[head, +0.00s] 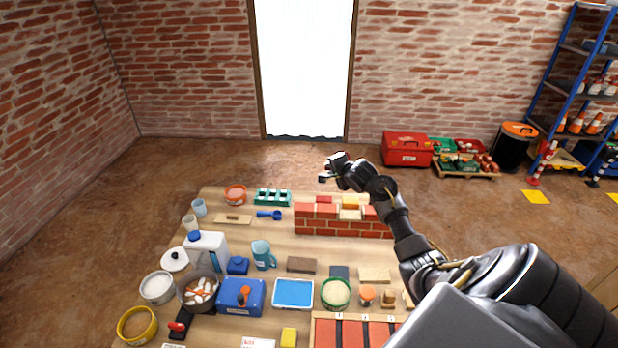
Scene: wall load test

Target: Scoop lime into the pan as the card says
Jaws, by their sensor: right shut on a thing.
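My right gripper (329,172) is in the air beyond the back edge of the table, above the brown floor. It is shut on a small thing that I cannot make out. A blue scoop (270,214) lies on the table left of a small brick wall. A white tub (157,288) of pale material and a green-rimmed bowl (336,293) of pale material stand on the table. I cannot tell which holds lime. A dark pan (198,291) with white and brown pieces stands at the left. A white card (258,342) lies at the front, its writing unreadable. My left gripper is out of view.
The brick wall (343,227) stands at the table's back right, below my right arm. A white jug (205,252), a light-blue mug (263,254), a blue box (240,296) and a blue tray (293,293) crowd the middle and left. Bare table (300,247) shows mid-table.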

